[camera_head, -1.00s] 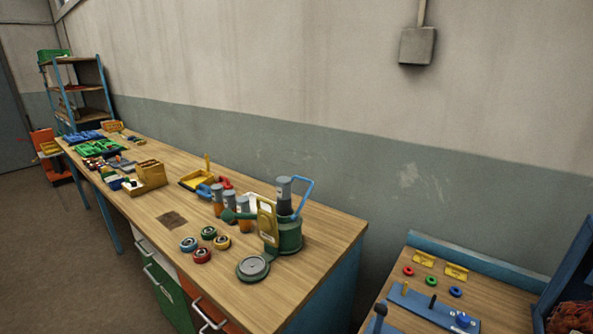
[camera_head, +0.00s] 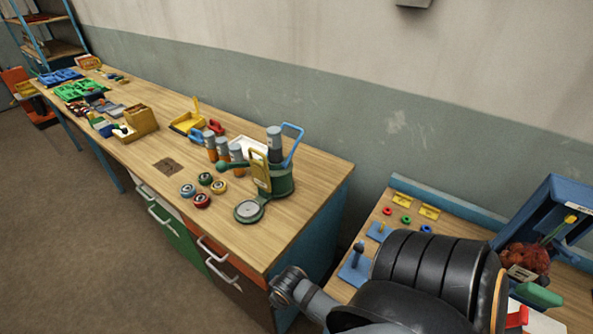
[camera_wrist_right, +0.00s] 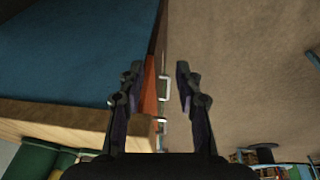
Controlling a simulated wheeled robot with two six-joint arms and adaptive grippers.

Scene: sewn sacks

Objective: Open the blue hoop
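A thin blue hoop (camera_head: 293,142) rises at the back of a green press-like device (camera_head: 281,181) near the right end of the long bench. A small blue ring (camera_head: 426,229) lies on the right-hand table beside a green and a red ring; I cannot tell which blue piece the task means. My right gripper (camera_wrist_right: 160,72) is open and empty in the right wrist view, its fingers well apart. Beyond it show the bench's blue side and drawer handles; it touches neither hoop nor ring. My left gripper is not in view.
The long bench (camera_head: 310,205) holds grey-topped cylinders (camera_head: 236,155), small round discs (camera_head: 203,200) and bins. Drawer handles (camera_head: 213,248) stick out at its front. The right table carries a blue open box (camera_head: 548,207) and blue peg blocks (camera_head: 356,271). My arm covers part of this table.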

